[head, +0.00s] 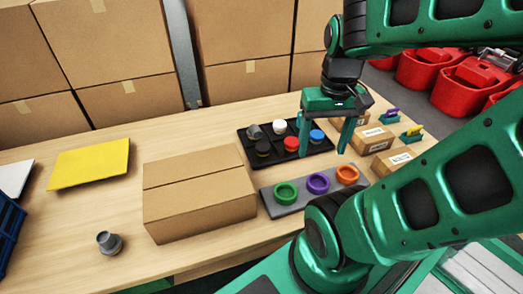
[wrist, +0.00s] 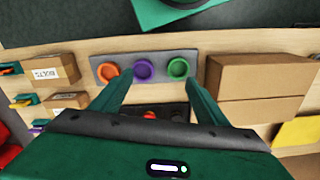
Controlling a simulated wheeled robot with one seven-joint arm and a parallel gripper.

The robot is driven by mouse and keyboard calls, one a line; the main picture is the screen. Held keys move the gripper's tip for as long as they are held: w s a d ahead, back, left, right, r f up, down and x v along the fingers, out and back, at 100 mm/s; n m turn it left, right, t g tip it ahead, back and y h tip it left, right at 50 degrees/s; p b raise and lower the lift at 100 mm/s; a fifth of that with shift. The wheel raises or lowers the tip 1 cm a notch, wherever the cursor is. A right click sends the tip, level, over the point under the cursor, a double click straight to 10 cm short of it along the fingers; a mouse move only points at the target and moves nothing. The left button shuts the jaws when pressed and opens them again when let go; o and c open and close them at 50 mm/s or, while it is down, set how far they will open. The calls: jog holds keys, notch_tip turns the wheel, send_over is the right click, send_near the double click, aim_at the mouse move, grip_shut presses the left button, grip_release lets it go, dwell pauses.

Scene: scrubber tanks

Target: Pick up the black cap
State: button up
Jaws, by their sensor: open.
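The black cap (head: 262,148) sits in the front left part of a black tray (head: 245,153) in the head view, left of a red cap (head: 291,143). A blue cap (head: 316,136), a white cap (head: 279,126) and a grey piece (head: 254,132) share the tray. My gripper (head: 325,147) is open and empty, above the tray's right end, with its fingers pointing down. It is to the right of the black cap, nearest the blue cap. In the wrist view my gripper (wrist: 156,80) hides much of the tray (wrist: 133,108); I cannot make out the black cap there.
A grey plate (head: 284,208) with green, purple and orange rings lies in front of the tray. A large cardboard box (head: 200,195) stands to the left. Small boxes (head: 371,139) stand to the right. A grey fitting (head: 108,242) and yellow panel (head: 90,165) lie farther left.

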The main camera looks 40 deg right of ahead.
jog(key=w+d+f+n, duration=0.3)
jog(key=w+f+n, duration=0.15)
jog(key=w, duration=0.55)
jog(key=n+t+y, duration=0.3)
jog(key=n, duration=0.6)
send_near(264, 146)
jog(key=shift+m, duration=0.25)
jog(key=shift+x, duration=4.2)
jog(key=c, duration=1.1)
